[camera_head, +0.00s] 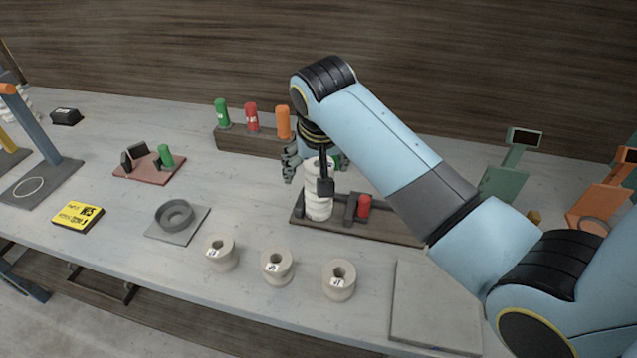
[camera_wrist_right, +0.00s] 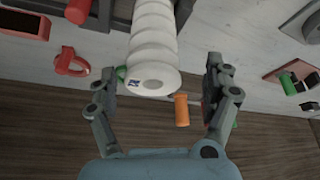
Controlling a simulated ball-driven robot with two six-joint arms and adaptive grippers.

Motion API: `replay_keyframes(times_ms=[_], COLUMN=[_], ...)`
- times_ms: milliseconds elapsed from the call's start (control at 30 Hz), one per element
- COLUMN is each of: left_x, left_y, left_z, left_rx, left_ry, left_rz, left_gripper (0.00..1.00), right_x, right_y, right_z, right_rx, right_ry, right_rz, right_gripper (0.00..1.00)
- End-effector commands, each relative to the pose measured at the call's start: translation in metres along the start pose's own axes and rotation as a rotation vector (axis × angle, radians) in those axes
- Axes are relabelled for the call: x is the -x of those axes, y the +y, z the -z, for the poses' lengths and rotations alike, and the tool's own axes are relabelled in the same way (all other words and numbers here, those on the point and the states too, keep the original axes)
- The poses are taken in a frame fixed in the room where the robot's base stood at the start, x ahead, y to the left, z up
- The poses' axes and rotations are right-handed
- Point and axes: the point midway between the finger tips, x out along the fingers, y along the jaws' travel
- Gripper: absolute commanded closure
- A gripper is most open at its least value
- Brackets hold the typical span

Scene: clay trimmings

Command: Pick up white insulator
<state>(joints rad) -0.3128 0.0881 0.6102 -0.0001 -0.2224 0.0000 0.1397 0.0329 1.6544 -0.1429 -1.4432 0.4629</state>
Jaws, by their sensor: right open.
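The white insulator (camera_head: 318,205) is a tall ribbed white stack standing upright on a dark wooden base (camera_head: 385,232) at the middle of the table. My right gripper (camera_head: 316,160) is at its upper part, partly hiding it. In the right wrist view, the insulator (camera_wrist_right: 153,45) comes in from the top, with its hollow labelled end between the two spread fingers of the gripper (camera_wrist_right: 161,76). Gaps show on both sides, so the fingers look apart from it. The right gripper is open. My left gripper is not in view.
Three beige spools (camera_head: 277,266) stand in front. A rack (camera_head: 240,142) with green, red and orange pegs is behind. A red cylinder (camera_head: 364,206) stands on the base beside the insulator. A grey ring fixture (camera_head: 176,215) lies left; a grey slab (camera_head: 432,305) lies front right.

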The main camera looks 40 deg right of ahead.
Motion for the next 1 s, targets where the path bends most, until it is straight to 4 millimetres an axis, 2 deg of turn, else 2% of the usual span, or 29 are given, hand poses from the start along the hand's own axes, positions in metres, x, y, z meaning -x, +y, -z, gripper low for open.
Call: replay_keyframes(times_ms=[133,333,467,733,1000], left_x=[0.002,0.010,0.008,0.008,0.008], left_y=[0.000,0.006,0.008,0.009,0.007], left_z=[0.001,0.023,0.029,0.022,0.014], left_rx=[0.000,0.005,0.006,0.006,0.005], left_ry=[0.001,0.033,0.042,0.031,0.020], left_rz=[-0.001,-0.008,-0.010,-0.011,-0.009], left_gripper=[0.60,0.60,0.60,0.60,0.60], right_x=[-0.011,-0.038,-0.055,-0.059,-0.059], right_y=[0.001,0.009,0.008,0.008,0.008], right_z=[-0.002,-0.014,-0.013,-0.013,-0.013], right_rx=[0.000,0.000,0.000,0.000,0.000], right_ry=[-0.001,-0.002,0.000,0.001,0.001], right_rz=[-0.001,-0.002,-0.001,0.001,0.000], right_gripper=[0.16,0.16,0.16,0.16,0.50])
